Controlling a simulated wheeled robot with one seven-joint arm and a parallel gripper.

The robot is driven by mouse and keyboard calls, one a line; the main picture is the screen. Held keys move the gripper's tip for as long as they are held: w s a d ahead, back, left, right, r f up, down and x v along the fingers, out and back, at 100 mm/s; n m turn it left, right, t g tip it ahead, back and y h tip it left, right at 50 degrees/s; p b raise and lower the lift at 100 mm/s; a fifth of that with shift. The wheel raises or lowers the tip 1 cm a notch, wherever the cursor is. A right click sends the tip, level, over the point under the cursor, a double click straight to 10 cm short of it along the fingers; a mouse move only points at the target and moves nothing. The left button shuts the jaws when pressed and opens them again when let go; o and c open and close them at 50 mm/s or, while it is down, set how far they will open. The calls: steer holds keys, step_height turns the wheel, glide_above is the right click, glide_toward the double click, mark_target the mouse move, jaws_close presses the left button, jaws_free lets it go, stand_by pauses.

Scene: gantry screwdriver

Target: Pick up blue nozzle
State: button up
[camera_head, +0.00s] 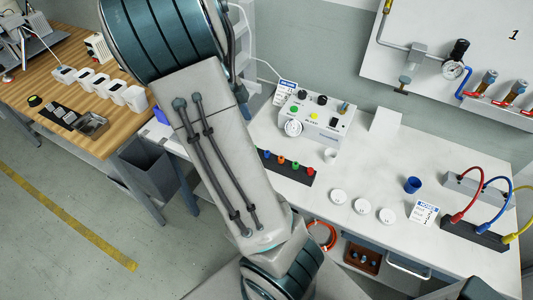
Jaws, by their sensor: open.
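A black strip (290,172) on the white workbench holds small coloured pieces, with green, orange and red ones visible. Its left end is hidden behind my arm. A small blue cup-shaped piece (412,185) stands upright on the bench to the right, behind a white label card. I cannot tell whether it is the blue nozzle. My arm crosses the middle of the view from the top down to the lower edge. My gripper's fingertips do not show.
A white control box (316,117) stands at the back of the white bench (364,165). Three white round pieces (362,206) lie in front. Red, blue and yellow cables rise from a black block (475,233) at right. A wooden table (60,75) stands left.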

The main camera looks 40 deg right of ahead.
steer(key=x, duration=0.8)
steer(key=shift+s+d+f, duration=0.1)
steer(key=shift+d+f, duration=0.1)
steer(key=shift+d, duration=0.1)
steer(key=shift+d+x, duration=0.15)
steer(key=shift+x, duration=1.2)
steer(key=shift+d+x, duration=0.15)
steer(key=shift+x, duration=1.15)
steer(key=shift+c, duration=0.3)
steer(key=shift+r, duration=0.1)
jaws_close()
